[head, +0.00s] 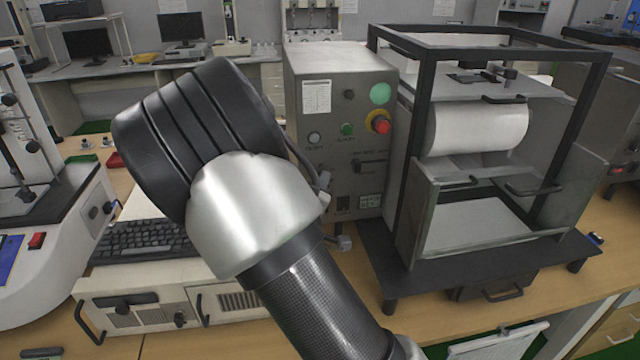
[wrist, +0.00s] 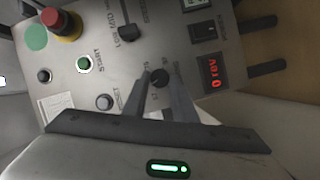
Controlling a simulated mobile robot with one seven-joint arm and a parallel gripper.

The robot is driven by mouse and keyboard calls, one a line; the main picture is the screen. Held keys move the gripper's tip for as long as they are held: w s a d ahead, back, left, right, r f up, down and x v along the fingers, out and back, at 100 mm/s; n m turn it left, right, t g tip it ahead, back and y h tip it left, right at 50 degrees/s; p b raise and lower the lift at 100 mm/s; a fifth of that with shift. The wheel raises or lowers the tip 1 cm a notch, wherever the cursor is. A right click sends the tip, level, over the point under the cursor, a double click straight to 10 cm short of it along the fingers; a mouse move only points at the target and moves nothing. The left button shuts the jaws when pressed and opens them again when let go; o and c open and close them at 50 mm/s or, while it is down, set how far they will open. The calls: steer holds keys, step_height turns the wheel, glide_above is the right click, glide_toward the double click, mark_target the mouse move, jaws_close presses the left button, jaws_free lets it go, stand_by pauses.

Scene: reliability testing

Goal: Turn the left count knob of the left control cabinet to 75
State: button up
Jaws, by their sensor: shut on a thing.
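The left control cabinet (head: 345,75) is a grey box with a sloped-edged front panel, partly hidden behind my arm in the head view. Its panel (wrist: 112,48) shows upside down in the wrist view. A small black round knob (wrist: 160,76) sits on the panel between the fingertips of my gripper (wrist: 161,86). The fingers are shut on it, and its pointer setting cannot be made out. A red-digit display (wrist: 214,75) is beside it, with its reading upside down and hard to read. My gripper is hidden in the head view.
The panel carries a red emergency button (wrist: 66,26), a green button (wrist: 83,64) and a black lever handle (wrist: 129,33). A black-framed machine (head: 480,140) stands right of the cabinet. A keyboard (head: 140,240) lies on the left, partly behind my arm.

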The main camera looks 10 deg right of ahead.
steer(key=m+y+b, duration=0.2)
steer(key=m+b, duration=0.1)
steer(key=b, duration=0.2)
steer(key=d+m+g+y+b, duration=0.1)
steer(key=m+y+b, duration=0.1)
steer(key=m+b, duration=0.2)
steer(key=m+g+y+b, duration=0.1)
steer(key=m+y+b, duration=0.1)
steer(key=m+b, duration=0.2)
steer(key=shift+d+r+b, duration=0.15)
steer(key=shift+r+b, duration=0.2)
steer(key=shift+b, duration=0.9)
steer(key=shift+r+m+b, duration=0.1)
steer(key=shift+m+b, duration=0.2)
steer(key=shift+b, duration=0.05)
steer(key=o, duration=1)
